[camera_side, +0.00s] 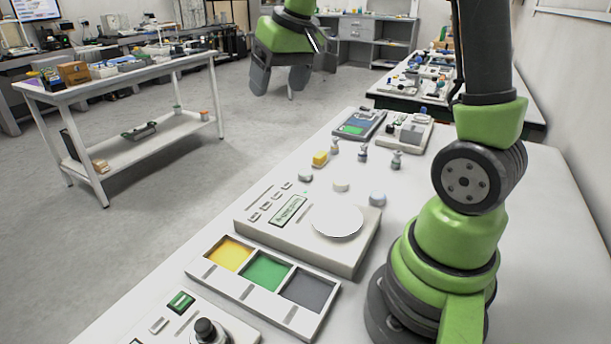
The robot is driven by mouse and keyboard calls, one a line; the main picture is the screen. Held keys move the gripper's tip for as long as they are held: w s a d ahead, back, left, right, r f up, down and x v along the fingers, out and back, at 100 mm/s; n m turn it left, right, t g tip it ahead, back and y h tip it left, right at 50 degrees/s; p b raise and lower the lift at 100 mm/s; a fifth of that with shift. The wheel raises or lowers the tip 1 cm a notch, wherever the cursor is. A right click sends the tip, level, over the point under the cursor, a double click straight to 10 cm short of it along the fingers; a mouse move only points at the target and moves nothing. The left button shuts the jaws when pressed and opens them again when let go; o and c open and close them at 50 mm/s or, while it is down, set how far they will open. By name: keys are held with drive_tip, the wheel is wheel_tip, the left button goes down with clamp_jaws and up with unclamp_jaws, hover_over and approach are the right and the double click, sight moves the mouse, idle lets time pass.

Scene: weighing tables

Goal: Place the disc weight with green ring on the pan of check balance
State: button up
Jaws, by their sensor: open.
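A white balance (270,222) with a green display stands mid-table; I take it for the check balance, but its label is not readable. Its round white pan (337,221) is empty. Just behind it lie several small low pieces: a grey one (305,177), a pale disc (341,186) and a bluish-grey rounded one (377,198). No green ring can be made out on any of them, so I cannot tell which is the disc weight with green ring. My gripper (280,85) is open and empty, high up, beyond the left edge of the table and well away from these pieces.
A yellow block (319,159) and knobbed weights (362,154) stand behind the discs. A tray with yellow, green and grey compartments (290,312) lies in front of the balance. A knobbed device (205,330) is at the front. More devices (360,123) stand at the back.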

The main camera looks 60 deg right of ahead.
drive_tip(key=w+d+f+g, duration=0.2)
drive_tip(key=w+d+f, duration=0.1)
drive_tip(key=d+f, duration=0.7)
drive_tip(key=g, duration=0.1)
approach(305, 172)
wheel_tip(305, 172, down, 4)
drive_tip(key=shift+a+r, duration=0.1)
drive_tip(key=shift+r, duration=0.1)
drive_tip(key=shift+w+d+f, duration=0.1)
drive_tip(key=shift+w+f, duration=0.05)
drive_tip(key=shift+f, duration=0.75)
drive_tip(key=shift+w+d+f, duration=0.1)
drive_tip(key=shift+w+f, duration=0.05)
drive_tip(key=shift+f, duration=0.8)
drive_tip(key=shift+w+d+f, duration=0.1)
drive_tip(key=shift+f, duration=0.8)
drive_tip(key=c, duration=1.2)
